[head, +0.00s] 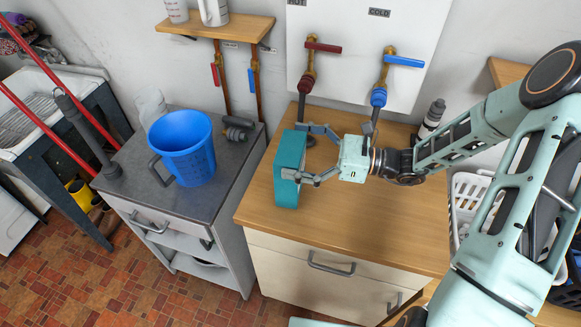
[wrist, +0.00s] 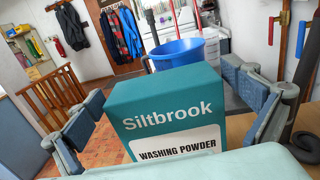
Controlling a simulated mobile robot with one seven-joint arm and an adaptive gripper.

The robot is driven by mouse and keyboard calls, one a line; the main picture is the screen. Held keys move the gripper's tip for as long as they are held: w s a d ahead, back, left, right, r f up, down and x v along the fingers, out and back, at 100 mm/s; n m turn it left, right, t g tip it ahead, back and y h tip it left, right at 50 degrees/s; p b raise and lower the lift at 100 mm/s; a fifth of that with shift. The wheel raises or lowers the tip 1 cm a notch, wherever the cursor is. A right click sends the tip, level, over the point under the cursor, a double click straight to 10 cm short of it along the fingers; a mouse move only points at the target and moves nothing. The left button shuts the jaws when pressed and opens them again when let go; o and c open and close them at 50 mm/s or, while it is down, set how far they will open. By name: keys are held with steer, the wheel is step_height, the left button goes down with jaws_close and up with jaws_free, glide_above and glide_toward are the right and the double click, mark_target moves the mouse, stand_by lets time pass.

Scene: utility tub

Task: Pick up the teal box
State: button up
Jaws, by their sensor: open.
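The teal box (head: 290,168) stands upright on the left part of the wooden counter, near its left edge. In the wrist view the teal box (wrist: 168,108) reads "Siltbrook" and "Washing Powder". My gripper (head: 299,152) comes from the right and is open, with one finger at the far side of the box and one at the near side. In the wrist view my gripper's fingers (wrist: 165,118) stand left and right of the box, with a visible gap at the left. Whether either finger touches the box I cannot tell. The box's lower part is hidden in the wrist view.
A blue bucket (head: 182,148) stands on the grey cabinet (head: 125,180) to the left. Pipes with red and blue taps (head: 378,97) come down behind the counter (head: 350,222). The counter's front is clear.

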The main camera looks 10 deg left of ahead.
steer(key=shift+a, duration=0.25)
steer(key=shift+d, duration=0.1)
steer(key=c, duration=1.8)
steer(key=shift+c, duration=0.9)
steer(key=shift+r, duration=0.2)
